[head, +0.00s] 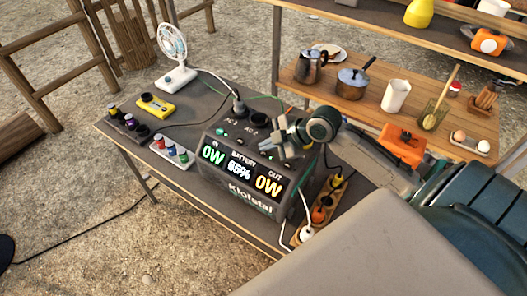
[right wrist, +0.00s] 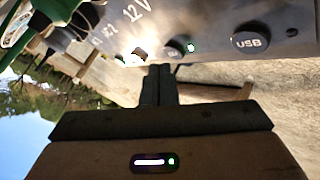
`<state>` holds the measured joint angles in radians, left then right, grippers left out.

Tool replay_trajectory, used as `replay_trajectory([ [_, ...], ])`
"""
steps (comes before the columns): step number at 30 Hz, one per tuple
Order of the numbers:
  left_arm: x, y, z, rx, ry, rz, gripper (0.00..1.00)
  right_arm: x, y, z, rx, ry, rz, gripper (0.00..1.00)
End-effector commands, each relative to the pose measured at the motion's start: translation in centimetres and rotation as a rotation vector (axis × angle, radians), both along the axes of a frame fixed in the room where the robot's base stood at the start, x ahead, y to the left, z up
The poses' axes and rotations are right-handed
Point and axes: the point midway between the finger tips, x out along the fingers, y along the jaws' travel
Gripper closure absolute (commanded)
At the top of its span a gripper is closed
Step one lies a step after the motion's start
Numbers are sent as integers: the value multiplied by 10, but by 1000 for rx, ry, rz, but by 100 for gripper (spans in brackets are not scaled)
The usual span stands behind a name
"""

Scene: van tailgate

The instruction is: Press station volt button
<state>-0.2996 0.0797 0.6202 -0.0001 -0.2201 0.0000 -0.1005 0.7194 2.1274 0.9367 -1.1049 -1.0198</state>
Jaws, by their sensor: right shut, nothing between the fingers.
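The power station (head: 240,178) stands on the dark table, its front display reading 0W, BATTERY 65% and OUT 0W. My right gripper (head: 284,143) is shut and empty, at the right side of the station's top panel. In the right wrist view the shut fingers (right wrist: 158,72) point at the panel (right wrist: 205,22), which carries a 12V label (right wrist: 137,10). A dark round button (right wrist: 175,48) with a small green light beside it is just right of the fingertips. A USB button (right wrist: 250,41) is farther right. Whether the fingers touch the panel cannot be told. My left gripper is not in view.
A white fan (head: 174,55), a yellow device (head: 157,105) and small bottles stand on the table (head: 215,85) left of the station. A plug and cables rise from the station's top. A power strip (head: 322,205) is at its right. A kitchen shelf (head: 375,110) stands behind.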

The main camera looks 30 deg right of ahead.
Motion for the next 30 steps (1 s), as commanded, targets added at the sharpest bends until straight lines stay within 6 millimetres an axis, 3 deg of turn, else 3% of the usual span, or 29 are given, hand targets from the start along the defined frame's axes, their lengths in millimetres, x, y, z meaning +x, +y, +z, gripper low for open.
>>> replay_trajectory([
  [5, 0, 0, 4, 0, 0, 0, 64, 0, 0, 5, 0, 0, 0, 100],
  [21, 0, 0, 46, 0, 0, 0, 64, 0, 0, 58, 1, -1, 0, 100],
  [30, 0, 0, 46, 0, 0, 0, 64, 0, 0, 60, 1, 0, 1, 100],
])
